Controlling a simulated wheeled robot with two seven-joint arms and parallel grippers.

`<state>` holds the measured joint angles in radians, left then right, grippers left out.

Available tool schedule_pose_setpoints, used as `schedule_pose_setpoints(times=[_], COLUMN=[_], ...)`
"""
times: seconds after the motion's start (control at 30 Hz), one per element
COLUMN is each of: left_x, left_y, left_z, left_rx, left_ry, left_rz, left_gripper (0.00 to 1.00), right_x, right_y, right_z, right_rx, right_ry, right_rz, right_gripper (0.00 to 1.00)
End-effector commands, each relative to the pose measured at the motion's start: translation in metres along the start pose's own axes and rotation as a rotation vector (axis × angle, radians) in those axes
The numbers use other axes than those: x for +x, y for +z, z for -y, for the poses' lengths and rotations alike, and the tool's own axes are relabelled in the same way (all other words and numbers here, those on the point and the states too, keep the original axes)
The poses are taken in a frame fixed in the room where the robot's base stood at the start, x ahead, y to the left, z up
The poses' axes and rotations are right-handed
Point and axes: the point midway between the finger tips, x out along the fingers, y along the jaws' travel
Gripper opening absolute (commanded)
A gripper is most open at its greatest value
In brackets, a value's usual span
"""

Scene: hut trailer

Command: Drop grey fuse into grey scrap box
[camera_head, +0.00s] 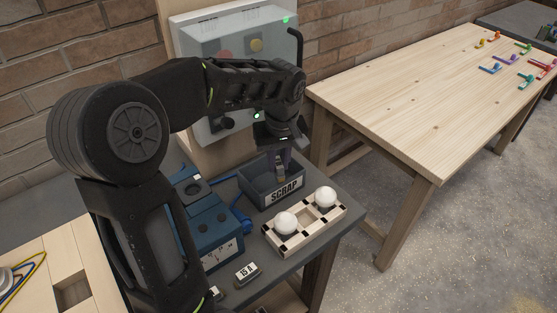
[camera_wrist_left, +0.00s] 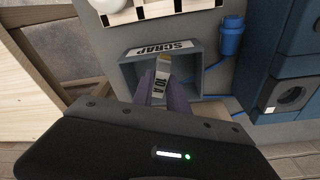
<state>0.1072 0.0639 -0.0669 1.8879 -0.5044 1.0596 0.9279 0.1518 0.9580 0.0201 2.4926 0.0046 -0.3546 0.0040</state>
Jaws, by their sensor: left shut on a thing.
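The grey scrap box (camera_head: 260,186) is an open dark grey tray with a white SCRAP label, at the back of the grey bench. It also shows in the left wrist view (camera_wrist_left: 130,77). My left gripper (camera_head: 281,165) points down over the box. Its purple fingers are shut on the grey fuse (camera_wrist_left: 162,72), which has a white label reading 10 A. In the head view the fuse (camera_head: 280,174) shows small between the fingertips, over the box opening. I cannot tell its exact height above the floor of the box. My right gripper is not in view.
A pale holder (camera_head: 305,228) with two white globes stands just in front of the box. A blue unit (camera_head: 212,228) with a dial is to the left. A fuse marked 15 A (camera_head: 246,272) lies near the front edge. A grey cabinet (camera_head: 230,60) stands behind.

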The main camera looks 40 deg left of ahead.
Motion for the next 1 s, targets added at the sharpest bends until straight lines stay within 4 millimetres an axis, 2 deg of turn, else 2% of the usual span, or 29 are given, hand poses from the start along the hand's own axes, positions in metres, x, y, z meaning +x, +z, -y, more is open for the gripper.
schedule_pose_setpoints(times=[0.27, 0.3, 0.57, 0.83, 1.0], left_x=[0.006, 0.006, 0.006, 0.004, -0.007], left_y=[0.001, 0.001, 0.001, 0.001, -0.001], left_z=[0.000, 0.000, 0.000, 0.000, 0.000], left_rx=[0.000, 0.000, 0.000, 0.000, 0.000], left_ry=[0.000, 0.000, 0.000, 0.000, 0.000], left_rz=[0.000, 0.000, 0.000, 0.000, 0.000], left_gripper=[0.00, 0.20, 0.41, 0.41, 0.41], right_x=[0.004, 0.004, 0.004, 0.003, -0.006], right_y=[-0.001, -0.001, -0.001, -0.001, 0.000], right_z=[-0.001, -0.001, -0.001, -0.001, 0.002], right_rx=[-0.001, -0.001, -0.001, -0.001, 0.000], right_ry=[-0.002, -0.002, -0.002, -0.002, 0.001], right_rz=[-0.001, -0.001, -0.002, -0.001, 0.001], right_gripper=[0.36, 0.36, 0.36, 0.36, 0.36])
